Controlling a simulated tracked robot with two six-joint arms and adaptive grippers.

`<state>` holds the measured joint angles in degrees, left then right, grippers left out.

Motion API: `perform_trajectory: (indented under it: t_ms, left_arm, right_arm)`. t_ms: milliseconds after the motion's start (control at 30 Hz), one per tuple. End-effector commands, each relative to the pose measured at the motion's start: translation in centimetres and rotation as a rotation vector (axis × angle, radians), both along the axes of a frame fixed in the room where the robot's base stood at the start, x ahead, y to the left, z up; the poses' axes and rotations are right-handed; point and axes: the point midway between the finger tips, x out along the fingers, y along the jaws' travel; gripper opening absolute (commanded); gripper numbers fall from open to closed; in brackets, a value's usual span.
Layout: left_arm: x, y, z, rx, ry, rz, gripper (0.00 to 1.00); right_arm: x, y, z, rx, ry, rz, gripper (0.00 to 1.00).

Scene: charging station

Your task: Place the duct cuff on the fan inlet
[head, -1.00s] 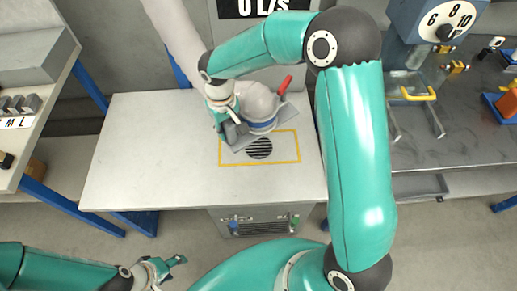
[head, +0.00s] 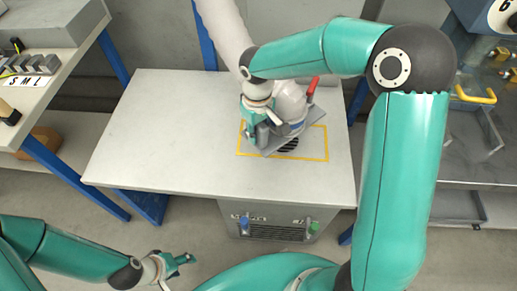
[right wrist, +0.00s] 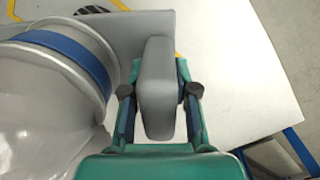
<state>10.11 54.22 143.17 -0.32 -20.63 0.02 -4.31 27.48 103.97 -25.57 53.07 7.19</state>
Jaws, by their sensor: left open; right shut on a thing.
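The duct cuff (head: 290,102) is a pale grey round piece with a blue band (right wrist: 75,55), a flat grey flange plate (head: 315,123) and a red lever (head: 312,88). My right gripper (head: 262,132) is shut on a grey upright tab of the cuff; the right wrist view shows this tab (right wrist: 157,90) between the fingers. The fan inlet (head: 288,144) is a round black grille in the tabletop, partly hidden by the plate. The plate looks turned against the yellow outline; I cannot tell whether it touches the table. My left gripper (head: 185,259) is open and empty, low at the front.
A yellow rectangle (head: 327,145) surrounds the inlet on the white table (head: 160,130). A pale flexible duct (head: 222,30) runs up behind the cuff. The table's left half is clear. A bench with S, M, L labels (head: 22,81) stands at left.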

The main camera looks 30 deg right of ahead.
Motion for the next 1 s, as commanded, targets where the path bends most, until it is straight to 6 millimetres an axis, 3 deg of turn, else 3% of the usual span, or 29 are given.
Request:
perform_trajectory:
  t_ms: [100, 367, 600, 900, 933, 1000]
  left_arm:
    - [0.0, 0.0, -0.4, 0.0, 0.0, 0.0, 0.58]
    - [0.0, 0.0, -0.6, 0.0, 0.0, 0.0, 0.58]
    - [0.0, 0.0, -1.0, 0.0, 0.0, 0.0, 0.58]
    - [0.0, 0.0, -1.0, 0.0, 0.0, 0.0, 0.58]
    - [0.0, 0.0, -1.1, 0.0, 0.0, 0.0, 0.58]
    - [0.0, 0.0, -1.1, 0.0, 0.0, 0.0, 0.58]
  right_arm:
    - [0.0, 0.0, -2.4, 0.0, 0.002, -0.001, 0.0]
    - [0.0, 0.0, -4.2, -0.001, 0.0, -0.001, 0.0]
    - [0.0, 0.0, -7.5, 0.0, 0.002, -0.001, 0.0]
    - [0.1, 0.0, -8.0, -0.001, -0.002, 0.0, 0.0]
    - [0.0, 0.0, -8.0, 0.0, -0.001, 0.0, 0.32]
    - [0.0, 0.1, -8.0, 0.0, -0.001, 0.0, 0.44]
